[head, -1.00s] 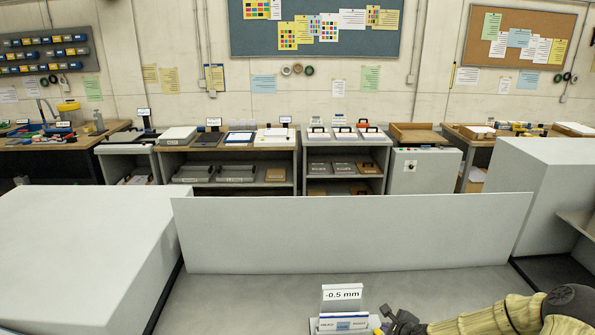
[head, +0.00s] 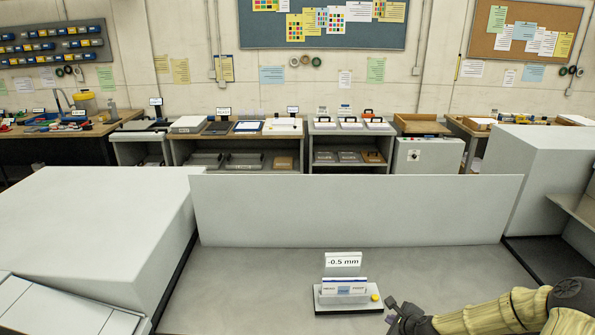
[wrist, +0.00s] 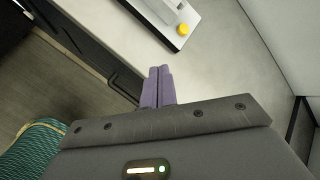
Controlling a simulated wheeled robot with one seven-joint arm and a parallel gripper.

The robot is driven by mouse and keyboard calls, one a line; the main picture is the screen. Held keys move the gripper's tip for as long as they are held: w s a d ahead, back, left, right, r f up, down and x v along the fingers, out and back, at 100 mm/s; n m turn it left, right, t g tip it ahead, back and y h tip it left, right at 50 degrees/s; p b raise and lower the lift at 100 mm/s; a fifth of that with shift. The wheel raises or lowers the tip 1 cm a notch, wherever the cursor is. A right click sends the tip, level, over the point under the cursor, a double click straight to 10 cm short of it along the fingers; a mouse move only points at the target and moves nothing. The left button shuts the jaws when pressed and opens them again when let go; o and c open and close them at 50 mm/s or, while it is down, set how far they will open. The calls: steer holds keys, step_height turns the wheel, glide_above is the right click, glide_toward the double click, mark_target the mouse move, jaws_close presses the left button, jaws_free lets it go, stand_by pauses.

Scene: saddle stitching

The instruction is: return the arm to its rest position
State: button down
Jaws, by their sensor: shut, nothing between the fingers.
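My gripper (head: 392,312) is at the lower right of the head view, at the end of my tan-sleeved arm. In the wrist view its two purple fingers (wrist: 158,84) are together with nothing between them. A small device (head: 346,298) with a yellow button and a "-0.5 mm" sign (head: 343,259) stands on the grey surface just left of my gripper. Its corner with the yellow button (wrist: 183,29) also shows in the wrist view, beyond the fingertips and apart from them.
The grey work surface (head: 235,285) is clear left of the device. An upright grey panel (head: 355,210) closes its back. Large grey housings stand at the left (head: 105,225) and right (head: 550,170). Shelves and benches line the far wall.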

steer(key=s+a+r+n+g+b, duration=0.1)
steer(key=s+a+r+n+g, duration=0.1)
steer(key=s+a+r+n, duration=0.2)
steer(key=s+a+r+n+g+h+b, duration=0.1)
steer(key=s+a+r+n, duration=0.3)
steer(key=s+n, duration=0.7)
steer(key=s+a+r+n+g+b, duration=0.3)
steer(key=s+a+r+n, duration=0.1)
steer(key=s+r+n, duration=0.3)
steer(key=shift+s+n+h, duration=0.2)
steer(key=shift+n+h, duration=0.2)
steer(key=shift+n, duration=0.8)
steer(key=shift+s+a, duration=0.1)
steer(key=shift+a, duration=0.05)
